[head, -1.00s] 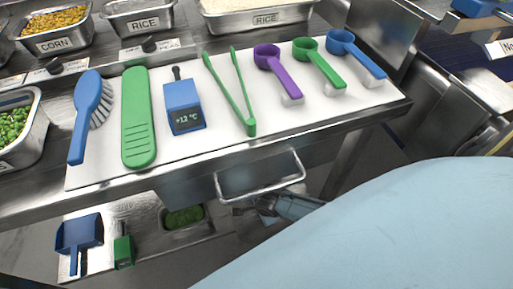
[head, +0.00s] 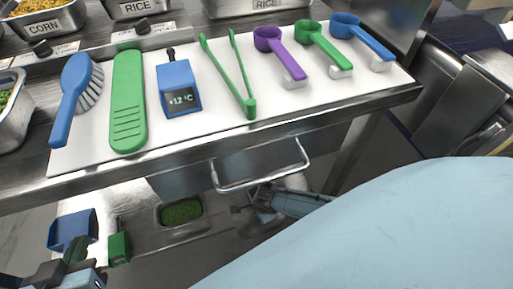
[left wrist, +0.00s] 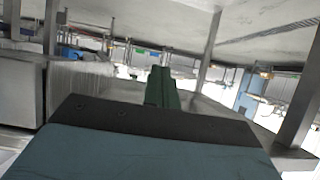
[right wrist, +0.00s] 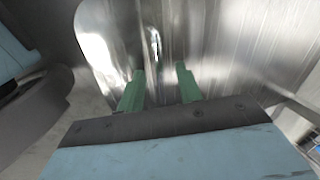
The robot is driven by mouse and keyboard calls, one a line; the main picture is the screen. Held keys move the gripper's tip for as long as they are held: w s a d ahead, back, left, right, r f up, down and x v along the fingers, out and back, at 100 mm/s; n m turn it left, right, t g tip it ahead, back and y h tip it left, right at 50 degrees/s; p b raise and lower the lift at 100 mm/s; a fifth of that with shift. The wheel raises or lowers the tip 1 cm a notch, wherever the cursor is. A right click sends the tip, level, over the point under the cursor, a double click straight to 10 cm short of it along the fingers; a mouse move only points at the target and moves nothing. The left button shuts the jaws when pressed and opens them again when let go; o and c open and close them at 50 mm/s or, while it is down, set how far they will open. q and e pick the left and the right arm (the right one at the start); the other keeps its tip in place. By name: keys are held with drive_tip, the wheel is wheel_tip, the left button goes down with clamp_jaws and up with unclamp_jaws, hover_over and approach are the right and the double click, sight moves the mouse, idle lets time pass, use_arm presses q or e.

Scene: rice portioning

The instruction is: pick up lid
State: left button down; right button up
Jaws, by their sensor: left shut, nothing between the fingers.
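I cannot make out a lid for certain in any view. My left gripper (head: 78,246) has come in at the lower left of the head view, just below the blue dustpan (head: 72,229). Its green fingers (left wrist: 162,87) are together and empty in the left wrist view. My right gripper (head: 248,207) is below the counter, under the metal bar handle (head: 262,176), and partly dark. In the right wrist view its two green fingers (right wrist: 159,90) are apart, in front of a shiny metal surface with a rounded edge (right wrist: 105,35). I cannot tell what that surface is.
A white mat (head: 214,118) on the counter holds a blue brush (head: 74,95), a green utensil (head: 128,105), a blue thermometer (head: 179,88), green tongs (head: 243,90) and several scoops. Below are a green-handled tool (head: 119,246) and a pan of green food (head: 181,212).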

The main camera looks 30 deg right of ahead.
drive_tip(key=shift+f, duration=0.1)
clamp_jaws()
idle(0.3)
idle(0.4)
